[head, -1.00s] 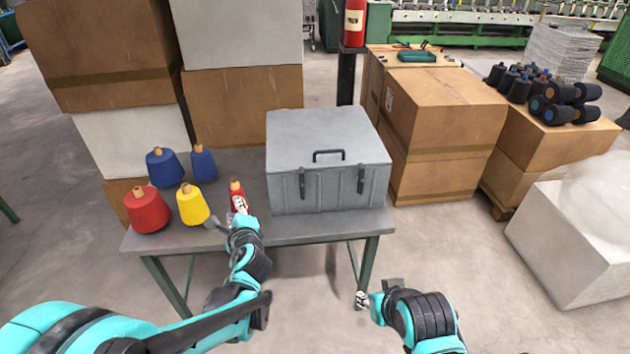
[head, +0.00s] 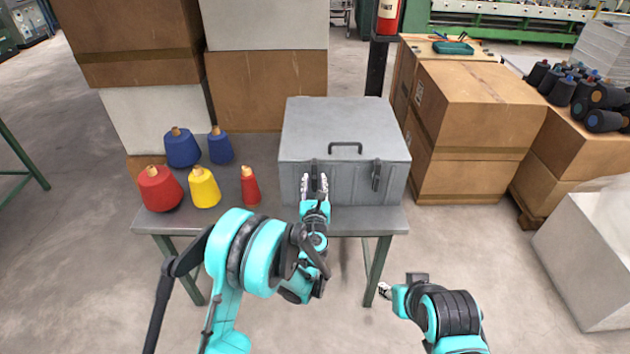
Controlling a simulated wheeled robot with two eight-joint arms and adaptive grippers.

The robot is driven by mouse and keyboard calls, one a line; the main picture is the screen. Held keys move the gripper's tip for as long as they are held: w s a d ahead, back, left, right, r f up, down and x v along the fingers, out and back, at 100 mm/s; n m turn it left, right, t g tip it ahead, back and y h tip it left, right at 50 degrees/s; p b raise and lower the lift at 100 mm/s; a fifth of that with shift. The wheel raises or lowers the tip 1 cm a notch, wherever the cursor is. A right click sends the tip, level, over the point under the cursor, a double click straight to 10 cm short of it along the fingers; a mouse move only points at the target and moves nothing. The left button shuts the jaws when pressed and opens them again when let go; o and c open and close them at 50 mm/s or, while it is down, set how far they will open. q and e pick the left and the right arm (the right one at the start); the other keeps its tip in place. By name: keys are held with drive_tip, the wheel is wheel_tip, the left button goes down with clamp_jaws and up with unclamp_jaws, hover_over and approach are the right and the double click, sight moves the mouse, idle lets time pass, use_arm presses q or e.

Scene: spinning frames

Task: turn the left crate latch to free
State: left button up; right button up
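The grey crate (head: 343,130) stands on the right part of the table, lid down, with a dark handle on its lid. Its left latch (head: 314,172) is on the front face and partly hidden behind my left gripper (head: 314,186). That gripper points at the crate front with two fingers apart, close around or in front of the latch; I cannot tell if it touches. The right latch (head: 376,176) hangs upright on the front. My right gripper (head: 385,290) is low, in front of the table and away from the crate; its fingers are too small to judge.
Red, yellow and blue yarn cones (head: 204,187) stand on the left of the grey table (head: 262,217). Cardboard boxes (head: 470,110) stack right of the table, and more boxes (head: 267,100) stand behind it. A white block (head: 590,255) is at far right.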

use_arm(q)
drive_tip(key=shift+w, duration=0.85)
clamp_jaws()
